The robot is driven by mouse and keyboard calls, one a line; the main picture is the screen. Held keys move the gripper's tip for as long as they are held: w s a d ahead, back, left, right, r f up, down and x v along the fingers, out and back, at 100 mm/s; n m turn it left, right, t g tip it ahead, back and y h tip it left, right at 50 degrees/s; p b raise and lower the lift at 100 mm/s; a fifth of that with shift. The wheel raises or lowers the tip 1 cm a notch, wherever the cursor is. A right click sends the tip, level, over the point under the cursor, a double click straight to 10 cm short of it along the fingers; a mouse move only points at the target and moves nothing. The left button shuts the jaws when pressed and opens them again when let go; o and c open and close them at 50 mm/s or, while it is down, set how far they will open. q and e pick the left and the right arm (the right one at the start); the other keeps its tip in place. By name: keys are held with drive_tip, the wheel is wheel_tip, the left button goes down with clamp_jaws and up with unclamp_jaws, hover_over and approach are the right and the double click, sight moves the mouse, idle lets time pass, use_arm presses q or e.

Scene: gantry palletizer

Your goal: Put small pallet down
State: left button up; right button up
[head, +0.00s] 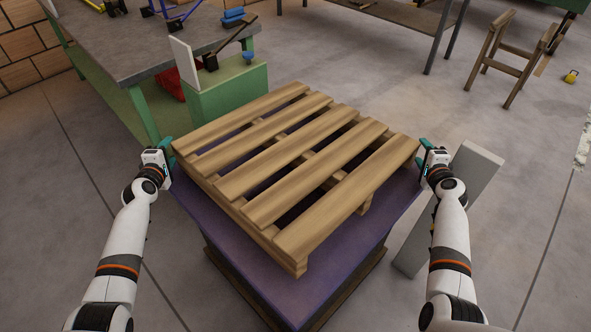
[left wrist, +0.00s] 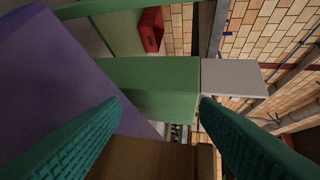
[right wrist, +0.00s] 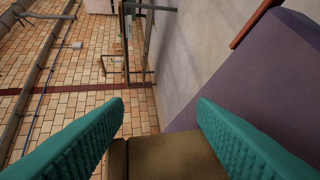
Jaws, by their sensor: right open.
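The small wooden pallet (head: 290,165) lies level over the purple block (head: 235,255), turned slightly so its near corner reaches the block's front edge. I cannot tell whether it touches the block all round. My left gripper (head: 170,152) is at the pallet's left corner, and my right gripper (head: 422,152) is at its right corner. In the left wrist view the fingers (left wrist: 160,108) stand apart, with a brown pallet part (left wrist: 150,158) between them. In the right wrist view the fingers (right wrist: 160,108) are also apart, with a brown pallet part (right wrist: 170,155) between them.
A green cabinet (head: 228,100) stands close behind the pallet's left side, beside a workbench (head: 130,45). A grey panel (head: 470,185) leans or stands right of the block, near my right arm. Floor is open at front left.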

use_arm(q)
drive_tip(key=shift+a+r, duration=0.25)
drive_tip(key=shift+a, duration=0.45)
use_arm(e)
drive_tip(key=shift+d+r, duration=0.25)
drive_tip(key=shift+d, duration=0.45)
use_arm(q)
drive_tip(key=o, duration=0.5)
drive_tip(key=shift+a+f, duration=0.1)
drive_tip(key=shift+a, duration=0.3)
use_arm(e)
drive_tip(key=shift+d, duration=0.35)
drive_tip(key=o, duration=0.5)
drive_tip(key=shift+d, duration=0.1)
use_arm(q)
drive_tip(key=shift+s, duration=0.1)
